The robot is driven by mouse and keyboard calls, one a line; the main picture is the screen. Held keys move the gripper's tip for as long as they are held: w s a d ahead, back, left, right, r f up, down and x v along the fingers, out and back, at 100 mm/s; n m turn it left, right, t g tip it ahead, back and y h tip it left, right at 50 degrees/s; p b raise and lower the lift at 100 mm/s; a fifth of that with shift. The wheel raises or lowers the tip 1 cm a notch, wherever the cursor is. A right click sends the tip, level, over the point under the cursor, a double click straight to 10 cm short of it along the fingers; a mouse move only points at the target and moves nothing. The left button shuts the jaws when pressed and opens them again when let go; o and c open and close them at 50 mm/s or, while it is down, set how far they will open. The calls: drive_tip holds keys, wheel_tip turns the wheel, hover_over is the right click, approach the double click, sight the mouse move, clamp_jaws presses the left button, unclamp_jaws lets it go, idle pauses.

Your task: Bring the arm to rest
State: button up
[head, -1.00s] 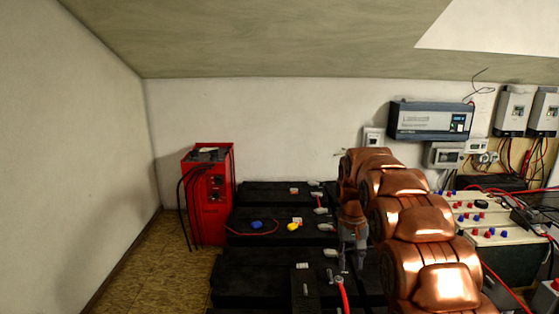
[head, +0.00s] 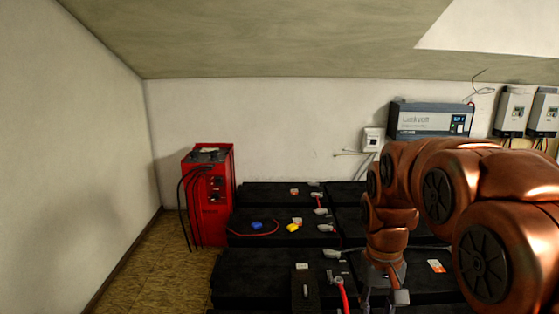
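My copper-coloured arm fills the right half of the head view, bent over the batteries with its wrist pointing down. My gripper (head: 383,297) is at the lower end of the wrist, above the near black batteries. Its fingers are small, dark and partly cut off by the bottom edge. I cannot tell whether they are open or shut, or whether they touch anything.
Rows of black batteries (head: 255,268) with cables lie below and left of my arm. A blue piece (head: 257,225) and a yellow piece (head: 292,227) lie on one battery. A red charger (head: 208,195) stands left. An inverter (head: 431,119) hangs on the wall. Floor at left is clear.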

drive_tip(key=s+f, duration=0.2)
drive_tip(key=s, duration=0.9)
drive_tip(key=s+a+f, duration=0.1)
drive_tip(key=s, duration=1.1)
drive_tip(key=shift+f, duration=0.4)
